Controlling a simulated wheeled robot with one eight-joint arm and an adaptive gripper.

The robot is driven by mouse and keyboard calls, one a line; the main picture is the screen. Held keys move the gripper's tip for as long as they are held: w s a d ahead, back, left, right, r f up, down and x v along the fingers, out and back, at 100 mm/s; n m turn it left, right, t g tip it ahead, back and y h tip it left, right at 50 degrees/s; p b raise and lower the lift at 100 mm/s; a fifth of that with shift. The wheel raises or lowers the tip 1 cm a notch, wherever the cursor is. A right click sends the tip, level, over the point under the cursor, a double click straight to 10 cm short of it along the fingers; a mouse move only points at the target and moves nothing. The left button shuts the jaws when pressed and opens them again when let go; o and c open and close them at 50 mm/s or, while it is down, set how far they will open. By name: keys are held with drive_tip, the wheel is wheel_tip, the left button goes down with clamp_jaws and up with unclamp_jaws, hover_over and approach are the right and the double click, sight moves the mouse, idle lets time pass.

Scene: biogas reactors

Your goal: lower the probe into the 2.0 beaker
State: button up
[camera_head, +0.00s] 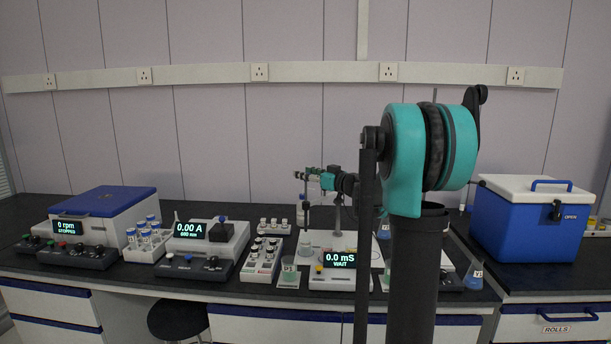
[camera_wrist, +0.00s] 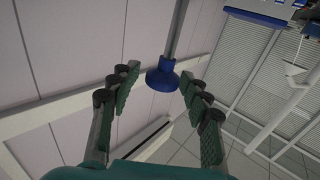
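In the head view my gripper (camera_head: 302,176) reaches left over the bench behind the conductivity meter (camera_head: 339,260), which reads 0.0 mS and WAIT. A slim dark upright piece, seemingly the probe (camera_head: 306,216), hangs just below the gripper. In the wrist view a blue cap on a grey rod (camera_wrist: 162,80) lies between the fingertips of my gripper (camera_wrist: 158,92). The fingers stand apart, with gaps on both sides of the cap. A beaker with green liquid (camera_head: 289,275) stands left of the meter; its label is too small to read. Another beaker (camera_head: 387,272) is partly behind my arm.
A vial rack (camera_head: 262,258) stands left of the green beaker. My arm hides part of the bench.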

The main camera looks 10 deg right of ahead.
drive_tip(key=v, duration=1.2)
